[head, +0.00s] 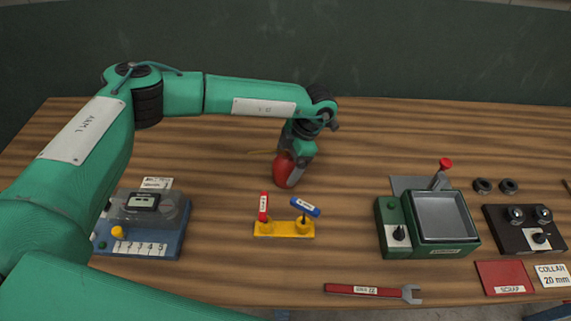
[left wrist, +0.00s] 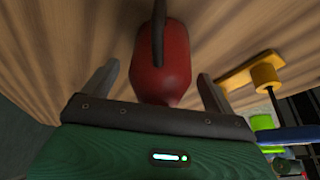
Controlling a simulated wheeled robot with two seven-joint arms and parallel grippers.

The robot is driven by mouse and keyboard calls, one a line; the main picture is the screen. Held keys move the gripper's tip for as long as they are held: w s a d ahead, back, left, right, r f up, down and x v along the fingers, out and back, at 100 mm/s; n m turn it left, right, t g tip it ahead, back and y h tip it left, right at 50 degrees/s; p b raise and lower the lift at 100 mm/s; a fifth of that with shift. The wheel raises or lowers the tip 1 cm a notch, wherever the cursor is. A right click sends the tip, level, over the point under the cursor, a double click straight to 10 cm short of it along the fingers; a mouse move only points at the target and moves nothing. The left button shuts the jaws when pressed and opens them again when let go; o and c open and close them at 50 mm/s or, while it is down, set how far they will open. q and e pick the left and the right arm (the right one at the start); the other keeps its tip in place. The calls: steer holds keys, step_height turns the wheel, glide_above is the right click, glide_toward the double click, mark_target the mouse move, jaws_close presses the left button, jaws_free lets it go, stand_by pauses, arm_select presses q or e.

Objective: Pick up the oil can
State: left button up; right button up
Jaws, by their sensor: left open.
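The red oil can (head: 282,168) stands on the wooden table, partly hidden behind my left gripper in the head view. In the left wrist view, the oil can (left wrist: 165,65) lies between the two grey fingers, with a dark handle or spout running up its front. My left gripper (head: 292,178) points down at the can, its fingers open on either side of it. Gaps show between each finger and the can in the left wrist view. My right gripper is not in view.
A yellow stand with red and blue tags (head: 284,229) sits just in front of the can. A blue device (head: 145,225) is at left, a green tray unit (head: 440,220) at right, and a red wrench (head: 365,291) in front. The table behind the can is clear.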

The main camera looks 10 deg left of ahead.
arm_select(q)
steer(key=shift+a+f, duration=0.2)
steer(key=shift+f, duration=0.4)
steer(key=c, duration=1.3)
